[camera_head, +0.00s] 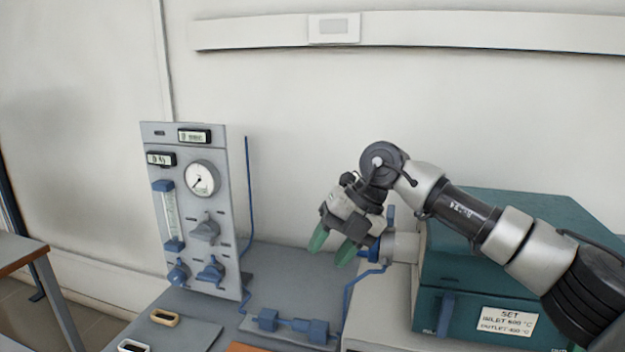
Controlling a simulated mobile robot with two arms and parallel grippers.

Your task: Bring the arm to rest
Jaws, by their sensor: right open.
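My right arm comes in from the right edge and reaches across the front of the teal furnace (515,208). My right gripper (333,246) is open, with its two green fingertips apart and pointing down to the left. Nothing shows between the fingers. It hangs above the grey bench (290,265), to the right of the gauge panel and just left of the blue and grey fitting at the furnace's side. My left gripper is not in view.
A grey panel (220,271) with a round gauge (202,178), blue flow tube and several knobs stands at left. Blue piping with valves (292,323) runs low along the bench. The wall behind is clear below the white rail (450,30).

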